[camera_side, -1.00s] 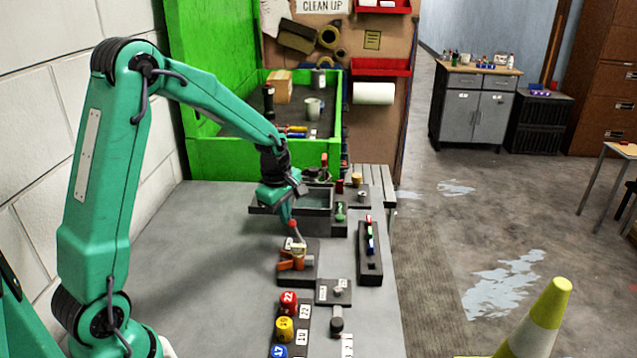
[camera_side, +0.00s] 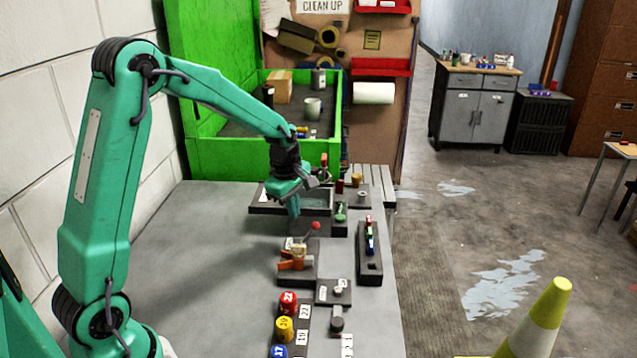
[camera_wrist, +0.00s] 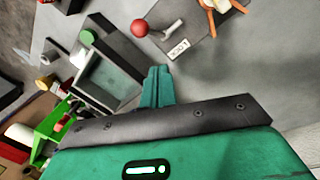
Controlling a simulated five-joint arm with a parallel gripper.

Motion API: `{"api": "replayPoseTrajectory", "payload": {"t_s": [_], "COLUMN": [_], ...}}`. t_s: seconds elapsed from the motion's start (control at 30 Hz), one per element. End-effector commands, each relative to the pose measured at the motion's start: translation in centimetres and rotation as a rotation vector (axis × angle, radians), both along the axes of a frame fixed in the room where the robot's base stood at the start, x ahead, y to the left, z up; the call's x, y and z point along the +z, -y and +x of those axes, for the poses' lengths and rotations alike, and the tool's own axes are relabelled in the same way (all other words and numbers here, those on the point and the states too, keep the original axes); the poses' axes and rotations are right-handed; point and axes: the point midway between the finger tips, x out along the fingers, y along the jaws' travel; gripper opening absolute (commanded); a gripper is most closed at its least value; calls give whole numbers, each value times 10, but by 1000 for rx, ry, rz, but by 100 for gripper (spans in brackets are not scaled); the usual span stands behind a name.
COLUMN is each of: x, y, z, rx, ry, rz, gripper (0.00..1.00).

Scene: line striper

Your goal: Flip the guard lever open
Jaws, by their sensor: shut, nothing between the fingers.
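The guard lever has a red ball knob (camera_side: 315,226) on a short pale arm, and stands on a dark base plate (camera_side: 299,274). The lever leans to the right in the side view. In the wrist view the red knob (camera_wrist: 139,28) and pale arm show with a white label (camera_wrist: 179,50) beside them. An orange part (camera_side: 293,264) sits on the same plate. My gripper (camera_side: 294,214) is shut and empty, above and left of the knob. In the wrist view the closed fingers (camera_wrist: 157,82) look apart from the knob.
A grey open tray (camera_side: 318,201) lies behind the lever. A dark rack with coloured pieces (camera_side: 369,250) stands to the right. Red and yellow numbered knobs (camera_side: 285,325) stand in front. The table left of the plate is clear.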

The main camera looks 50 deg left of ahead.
Motion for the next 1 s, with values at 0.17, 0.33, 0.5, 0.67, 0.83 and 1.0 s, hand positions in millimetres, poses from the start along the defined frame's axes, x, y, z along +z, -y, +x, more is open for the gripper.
{"api": "replayPoseTrajectory", "payload": {"t_s": [0.17,0.33,0.5,0.67,0.83,1.0], "x": [5,5,7,13,23,34], "y": [0,0,-3,-12,-26,-25], "z": [0,0,0,0,-1,4], "rx": [0,0,1,3,4,-3], "ry": [2,1,1,1,0,0], "rz": [0,0,1,4,9,9], "gripper": [0,0,0,0,0,0]}}
